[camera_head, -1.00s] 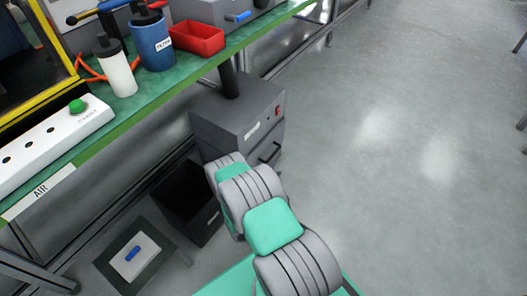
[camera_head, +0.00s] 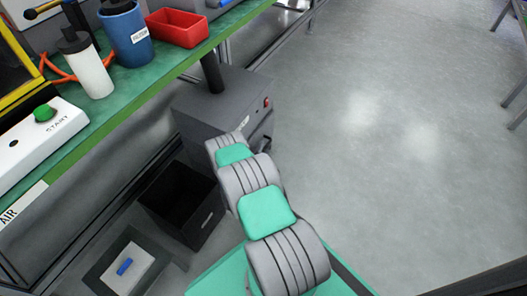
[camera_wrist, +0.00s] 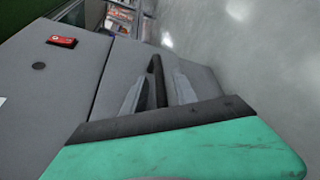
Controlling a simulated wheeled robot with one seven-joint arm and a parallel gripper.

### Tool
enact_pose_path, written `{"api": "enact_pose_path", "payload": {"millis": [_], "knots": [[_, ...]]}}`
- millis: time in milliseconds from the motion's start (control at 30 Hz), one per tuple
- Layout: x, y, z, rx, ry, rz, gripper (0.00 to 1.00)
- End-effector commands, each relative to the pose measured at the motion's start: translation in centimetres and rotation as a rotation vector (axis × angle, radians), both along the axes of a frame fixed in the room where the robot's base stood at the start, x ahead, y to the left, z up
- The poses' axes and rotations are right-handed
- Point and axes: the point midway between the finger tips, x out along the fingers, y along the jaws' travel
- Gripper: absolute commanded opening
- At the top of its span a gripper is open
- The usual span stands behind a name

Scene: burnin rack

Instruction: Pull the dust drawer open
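The grey dust unit (camera_head: 215,108) stands on the floor under the bench's edge, with a red switch on its front. Its drawer front (camera_wrist: 205,78) shows in the wrist view beyond a seam, and looks shut. A black bar handle (camera_wrist: 155,78) stands out from it. My gripper (camera_wrist: 158,90) is open, with one finger on each side of the handle and gaps visible between the fingers and the bar. Whether either finger touches it I cannot tell. In the head view my arm hides the gripper and most of the drawer front.
A black open bin (camera_head: 182,205) stands left of my arm. A low platform with a white plate and a blue piece (camera_head: 125,266) is nearer. The green bench (camera_head: 120,105) holds bottles and a red tray (camera_head: 178,28). The floor (camera_head: 390,130) at right is clear.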

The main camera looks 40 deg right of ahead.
Motion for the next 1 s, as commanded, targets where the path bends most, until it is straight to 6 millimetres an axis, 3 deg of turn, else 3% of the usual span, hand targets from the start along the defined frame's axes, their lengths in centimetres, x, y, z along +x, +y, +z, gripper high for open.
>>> {"api": "enact_pose_path", "payload": {"millis": [67,467,1000], "knots": [[-0.06,-0.05,0.03,0.0,0.0,-0.001,0.33],[-0.09,-0.04,0.01,0.0,-0.001,-0.002,0.01],[-0.12,-0.01,-0.02,0.001,0.0,-0.002,0.0]]}}
